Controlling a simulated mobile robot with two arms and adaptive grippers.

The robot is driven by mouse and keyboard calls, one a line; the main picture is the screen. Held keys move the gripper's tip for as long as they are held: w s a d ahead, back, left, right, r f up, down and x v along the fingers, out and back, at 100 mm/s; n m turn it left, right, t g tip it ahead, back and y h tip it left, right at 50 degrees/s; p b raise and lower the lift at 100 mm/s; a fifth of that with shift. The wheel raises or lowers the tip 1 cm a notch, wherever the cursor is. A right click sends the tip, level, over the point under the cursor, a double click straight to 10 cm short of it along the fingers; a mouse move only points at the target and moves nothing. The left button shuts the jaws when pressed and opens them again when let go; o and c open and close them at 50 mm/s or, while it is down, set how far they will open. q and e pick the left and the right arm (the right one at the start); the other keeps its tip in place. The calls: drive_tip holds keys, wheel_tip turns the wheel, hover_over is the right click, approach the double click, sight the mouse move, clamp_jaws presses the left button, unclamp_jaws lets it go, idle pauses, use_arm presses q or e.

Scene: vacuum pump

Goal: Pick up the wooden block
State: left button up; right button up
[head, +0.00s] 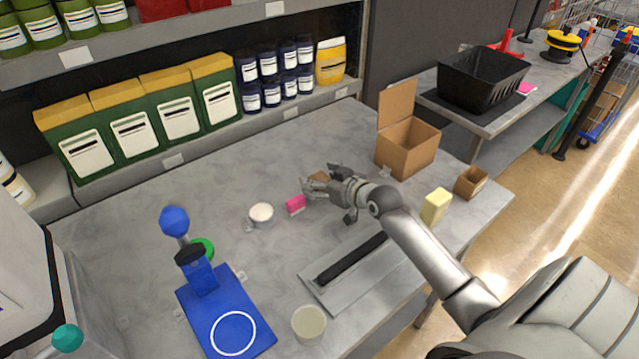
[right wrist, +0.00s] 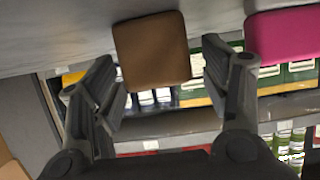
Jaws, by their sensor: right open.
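The wooden block (head: 318,177) is brown and sits on the grey table, partly hidden behind my right gripper in the head view. In the right wrist view the wooden block (right wrist: 152,50) shows large, ahead of and between the two fingers. My right gripper (head: 308,186) is open and close to the block; the right wrist view shows its fingers (right wrist: 160,85) spread on either side with nothing gripped. Whether a finger touches the block I cannot tell. My left gripper is not in view.
A pink block (head: 296,204) lies just left of the gripper and also shows in the right wrist view (right wrist: 285,35). A white round container (head: 261,213), a blue pump stand (head: 222,310), an open cardboard box (head: 408,146) and a yellow block (head: 435,206) stand around.

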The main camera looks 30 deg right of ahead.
drive_tip(key=shift+w+f, duration=0.1)
drive_tip(key=shift+w, duration=0.25)
drive_tip(key=c, duration=1.2)
drive_tip(key=shift+o, duration=0.2)
